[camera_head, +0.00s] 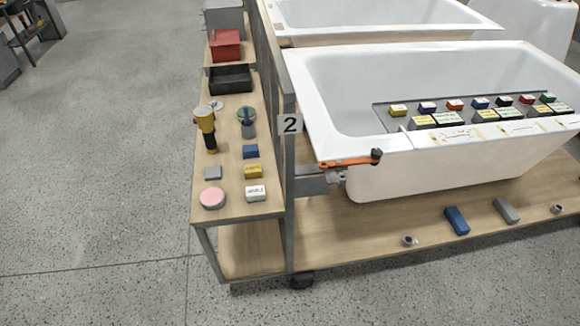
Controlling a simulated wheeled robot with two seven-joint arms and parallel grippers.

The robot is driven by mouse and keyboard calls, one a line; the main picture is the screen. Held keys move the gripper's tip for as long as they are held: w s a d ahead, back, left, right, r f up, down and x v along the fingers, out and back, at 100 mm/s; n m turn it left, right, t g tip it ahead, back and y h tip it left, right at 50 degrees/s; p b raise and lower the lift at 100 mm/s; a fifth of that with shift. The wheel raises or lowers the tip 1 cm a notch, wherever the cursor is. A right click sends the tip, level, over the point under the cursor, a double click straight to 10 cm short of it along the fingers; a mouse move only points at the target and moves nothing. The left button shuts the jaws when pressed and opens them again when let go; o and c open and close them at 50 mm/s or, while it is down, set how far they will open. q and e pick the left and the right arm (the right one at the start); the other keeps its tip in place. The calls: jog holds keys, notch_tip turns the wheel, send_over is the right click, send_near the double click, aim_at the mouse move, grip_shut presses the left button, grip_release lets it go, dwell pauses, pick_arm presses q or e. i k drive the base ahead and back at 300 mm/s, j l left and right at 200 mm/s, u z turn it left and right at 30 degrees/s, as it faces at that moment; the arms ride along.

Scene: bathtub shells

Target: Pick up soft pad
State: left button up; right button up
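A round pink pad with a pale rim (212,197) lies flat at the near left corner of the narrow wooden side shelf. A small grey square block (212,172) lies just behind it, apart from it. Neither carries a readable label, so I cannot tell for certain which is the soft pad; the round pink one looks most like a pad. Neither of my grippers shows in the head view, and nothing touches the pad.
A white block with dark lettering (256,193) is right of the pad, with a yellow block (253,171) and blue block (250,151) behind. The frame post with a "2" sign (290,124) and white bathtub (400,175) bound the right.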

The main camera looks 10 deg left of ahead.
aim_at(252, 172)
jog(key=i+j+z, duration=0.15)
jog(key=j+z, duration=0.3)
jog(key=j, duration=0.25)
jog(key=j+z, duration=0.5)
jog(key=j, duration=0.25)
jog(key=j+z, duration=0.1)
jog(key=j, duration=1.85)
jog(key=j+z, duration=0.15)
jog(key=j, duration=0.8)
jog(key=k+j, duration=0.15)
jog(key=j, duration=0.8)
jog(key=z, duration=0.05)
